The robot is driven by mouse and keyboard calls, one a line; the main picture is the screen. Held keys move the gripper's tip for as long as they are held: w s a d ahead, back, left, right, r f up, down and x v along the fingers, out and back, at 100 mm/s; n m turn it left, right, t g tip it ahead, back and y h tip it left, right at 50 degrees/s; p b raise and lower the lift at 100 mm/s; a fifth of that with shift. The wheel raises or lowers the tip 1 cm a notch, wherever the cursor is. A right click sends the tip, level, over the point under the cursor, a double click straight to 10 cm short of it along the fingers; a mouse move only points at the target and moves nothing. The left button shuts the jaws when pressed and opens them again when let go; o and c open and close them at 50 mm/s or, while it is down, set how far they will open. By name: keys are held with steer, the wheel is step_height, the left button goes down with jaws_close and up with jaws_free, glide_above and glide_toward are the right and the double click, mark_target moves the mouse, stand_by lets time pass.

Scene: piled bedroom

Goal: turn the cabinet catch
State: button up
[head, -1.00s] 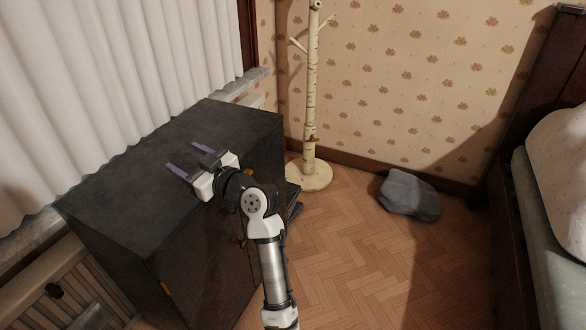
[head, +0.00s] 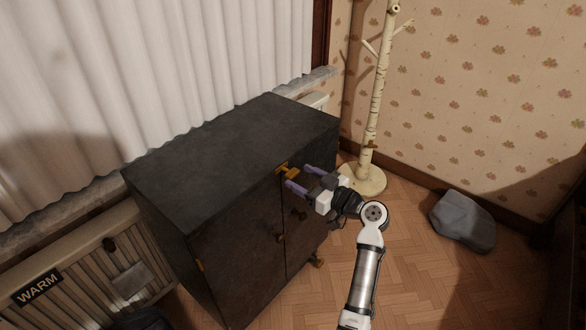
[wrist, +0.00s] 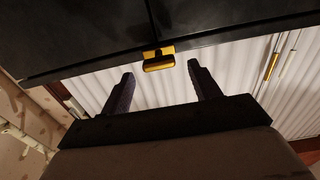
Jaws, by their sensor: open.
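The dark cabinet (head: 235,265) stands below the curtain with its two doors closed. Its brass catch (head: 287,170) sits at the top front edge, where the doors meet. My gripper (head: 298,177) is open and empty in front of the cabinet's upper edge, with its purple fingers pointing at the front close to the catch. In the wrist view the catch (wrist: 158,60) lies ahead, between the lines of the two spread fingertips (wrist: 160,78), and appears apart from them.
Round knobs (head: 279,237) stick out from the doors below. A birch coat stand (head: 375,110) rises behind the cabinet's right side. A grey lump (head: 463,222) lies on the floor at right. A radiator (head: 85,270) is at left. The floor in front is open.

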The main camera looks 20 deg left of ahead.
mark_target(296, 174)
steer(key=shift+p+x, duration=0.35)
steer(key=shift+x, duration=1.7)
steer(key=shift+c, duration=0.4)
steer(key=c, duration=0.9)
